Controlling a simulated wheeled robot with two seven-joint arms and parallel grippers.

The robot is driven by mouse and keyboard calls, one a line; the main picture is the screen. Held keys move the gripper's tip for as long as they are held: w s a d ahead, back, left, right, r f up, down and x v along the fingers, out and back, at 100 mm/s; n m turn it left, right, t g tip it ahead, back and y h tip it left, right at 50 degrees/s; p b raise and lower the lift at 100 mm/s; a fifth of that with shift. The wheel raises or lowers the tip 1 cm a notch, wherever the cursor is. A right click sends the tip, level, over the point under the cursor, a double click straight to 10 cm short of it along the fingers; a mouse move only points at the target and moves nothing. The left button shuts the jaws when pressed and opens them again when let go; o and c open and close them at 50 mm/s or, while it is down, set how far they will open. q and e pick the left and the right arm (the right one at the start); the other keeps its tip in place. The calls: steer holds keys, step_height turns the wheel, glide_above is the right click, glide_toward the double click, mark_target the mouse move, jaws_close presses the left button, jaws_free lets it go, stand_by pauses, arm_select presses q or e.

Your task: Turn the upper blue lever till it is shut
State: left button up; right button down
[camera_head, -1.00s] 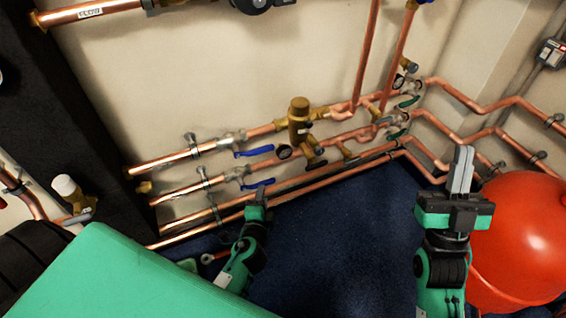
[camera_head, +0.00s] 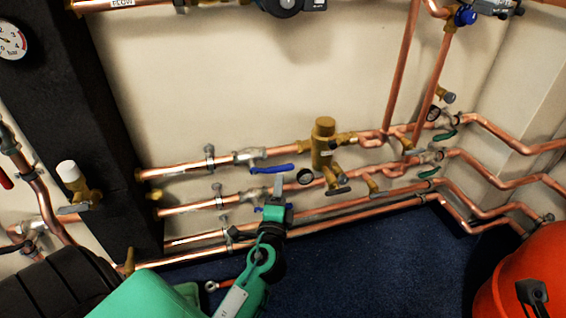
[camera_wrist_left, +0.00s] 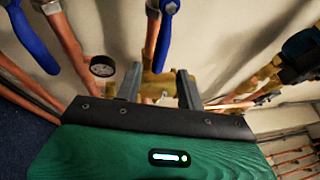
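The upper blue lever (camera_head: 272,169) sits on a valve (camera_head: 248,157) in the top copper pipe and points right, roughly along the pipe. In the left wrist view a blue lever (camera_wrist_left: 165,35), seemingly the upper one, stands beyond the gap between my fingers. The lower blue lever (camera_wrist_left: 34,38) shows at the upper left there; in the head view my left gripper hides most of it. My left gripper (camera_head: 279,184) is just below the upper lever. Its fingers (camera_wrist_left: 159,88) are apart with nothing held; contact with the lever cannot be told. My right gripper is out of view.
A brass fitting (camera_head: 323,145) and a small round gauge (camera_head: 305,176) are close right of the levers. More copper pipes (camera_head: 208,247) run below. A red vessel (camera_head: 520,265) stands at lower right.

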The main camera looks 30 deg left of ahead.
mark_target(273, 170)
arm_select(q)
steer(key=x, duration=0.9)
steer(key=shift+f, duration=0.1)
jaws_close()
